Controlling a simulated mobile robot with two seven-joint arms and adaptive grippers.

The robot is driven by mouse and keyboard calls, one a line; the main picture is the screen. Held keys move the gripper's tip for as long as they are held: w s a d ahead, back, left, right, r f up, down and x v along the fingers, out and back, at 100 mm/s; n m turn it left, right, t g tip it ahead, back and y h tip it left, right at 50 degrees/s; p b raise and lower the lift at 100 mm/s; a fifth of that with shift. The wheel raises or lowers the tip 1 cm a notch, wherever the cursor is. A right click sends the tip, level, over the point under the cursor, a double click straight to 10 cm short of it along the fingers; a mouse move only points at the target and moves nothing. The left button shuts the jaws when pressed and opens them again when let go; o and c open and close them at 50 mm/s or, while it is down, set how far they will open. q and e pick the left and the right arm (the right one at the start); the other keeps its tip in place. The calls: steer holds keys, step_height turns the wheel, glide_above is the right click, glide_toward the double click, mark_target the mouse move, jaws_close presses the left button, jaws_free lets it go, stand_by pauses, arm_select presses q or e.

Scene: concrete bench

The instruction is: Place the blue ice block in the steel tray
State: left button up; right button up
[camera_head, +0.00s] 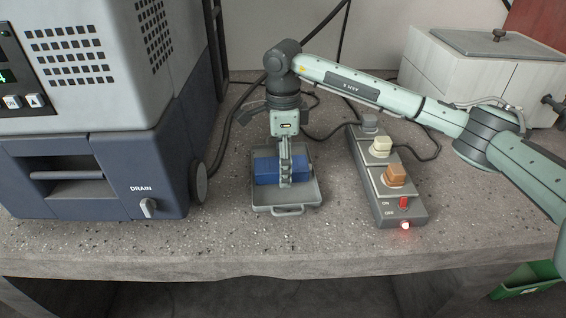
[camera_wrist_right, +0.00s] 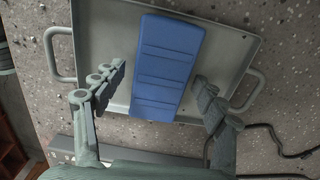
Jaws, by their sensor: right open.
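The blue ice block (camera_head: 266,170) lies in the steel tray (camera_head: 303,194) on the bench. In the right wrist view the block (camera_wrist_right: 168,60) rests on the floor of the tray (camera_wrist_right: 95,25), slightly tilted against the tray's sides. My right gripper (camera_head: 285,180) reaches down over the tray and hides part of the block in the head view. In the right wrist view its two fingers (camera_wrist_right: 160,92) stand open on either side of the block, with gaps between. My left gripper is not in view.
A grey machine (camera_head: 80,160) with a drain tap stands left of the tray. A power strip (camera_head: 388,185) with plugs and a lit red switch lies to the right. A white cooler (camera_head: 480,75) stands at the back right. Dark cables run behind. The bench's front edge is near.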

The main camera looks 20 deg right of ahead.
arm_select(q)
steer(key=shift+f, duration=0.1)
arm_select(e)
steer(key=shift+r, duration=0.2)
step_height(320, 180, up, 4)
steer(key=shift+w+r, duration=0.1)
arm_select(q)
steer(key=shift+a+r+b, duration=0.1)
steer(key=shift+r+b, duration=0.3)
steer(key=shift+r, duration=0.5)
arm_select(e)
step_height(320, 180, up, 8)
